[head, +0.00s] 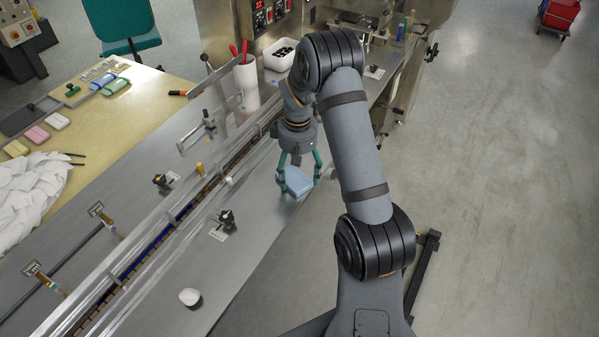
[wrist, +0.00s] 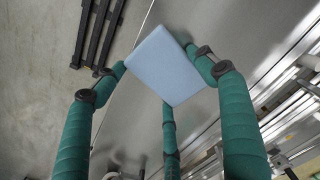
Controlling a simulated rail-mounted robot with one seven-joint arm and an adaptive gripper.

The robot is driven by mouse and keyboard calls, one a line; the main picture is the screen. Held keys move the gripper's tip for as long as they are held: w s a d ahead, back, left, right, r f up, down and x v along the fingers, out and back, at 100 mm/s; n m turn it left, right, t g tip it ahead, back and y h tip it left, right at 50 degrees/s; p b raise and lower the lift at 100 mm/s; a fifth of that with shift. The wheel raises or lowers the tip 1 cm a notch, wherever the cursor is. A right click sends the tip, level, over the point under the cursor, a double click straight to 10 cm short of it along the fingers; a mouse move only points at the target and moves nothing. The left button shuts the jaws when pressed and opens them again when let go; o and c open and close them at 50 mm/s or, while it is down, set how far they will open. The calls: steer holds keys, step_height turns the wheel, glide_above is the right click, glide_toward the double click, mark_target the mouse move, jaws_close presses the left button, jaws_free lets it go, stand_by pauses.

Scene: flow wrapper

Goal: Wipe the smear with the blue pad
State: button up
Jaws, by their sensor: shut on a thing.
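The blue pad (head: 299,183) is a light blue flat block held in my gripper (head: 298,178), over the right edge of the steel machine table (head: 247,245). In the wrist view the blue pad (wrist: 165,66) sits between the green fingers of my gripper (wrist: 168,78), two on the sides and one below. The fingers are shut on it. I cannot tell whether the pad touches the steel. I cannot make out a smear in either view; the pad and arm may hide part of the surface.
A clear guard rail and conveyor channel (head: 170,243) run along the table left of the pad. A small black clamp (head: 226,219) and a white round item (head: 190,297) sit on the near steel. A white container with red handles (head: 245,72) stands behind. Open floor lies right.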

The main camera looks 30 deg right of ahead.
steer(key=shift+s+a, duration=0.25)
steer(key=shift+a, duration=0.1)
steer(key=r, duration=0.1)
steer(key=r+p, duration=0.1)
steer(key=shift+s+a+r, duration=0.1)
steer(key=shift+a+r, duration=0.2)
steer(key=shift+d+r+p, duration=0.2)
steer(key=shift+r+p, duration=0.4)
steer(key=shift+p, duration=0.1)
steer(key=shift+r+p, duration=1.6)
steer(key=shift+r, duration=0.6)
